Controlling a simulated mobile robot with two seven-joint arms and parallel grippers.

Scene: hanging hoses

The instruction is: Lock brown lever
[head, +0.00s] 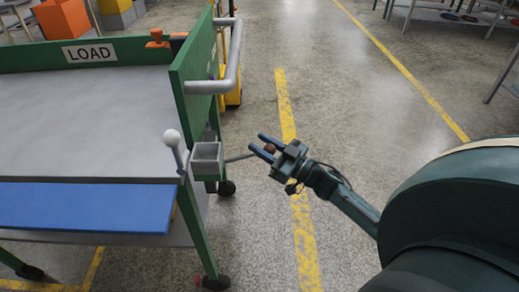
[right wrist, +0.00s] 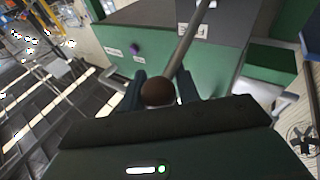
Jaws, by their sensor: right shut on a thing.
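The brown lever is a thin grey rod (head: 238,158) with a round brown knob (head: 270,149). The rod sticks out to the right from beside the small grey box on the green cart, roughly level. My right gripper (head: 263,147) has its two dark fingers on either side of the knob and is shut on it. In the right wrist view the knob (right wrist: 157,91) sits between the fingers (right wrist: 160,84), and the rod (right wrist: 190,40) runs up and away from it. My left gripper is not in view.
The green cart (head: 197,80) has a LOAD sign (head: 89,53), a grey push handle (head: 230,65), a blue front strip (head: 85,207), a white-knobbed lever (head: 172,139) and a small grey box (head: 206,160). The floor right of the cart, with yellow lines (head: 284,105), is clear.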

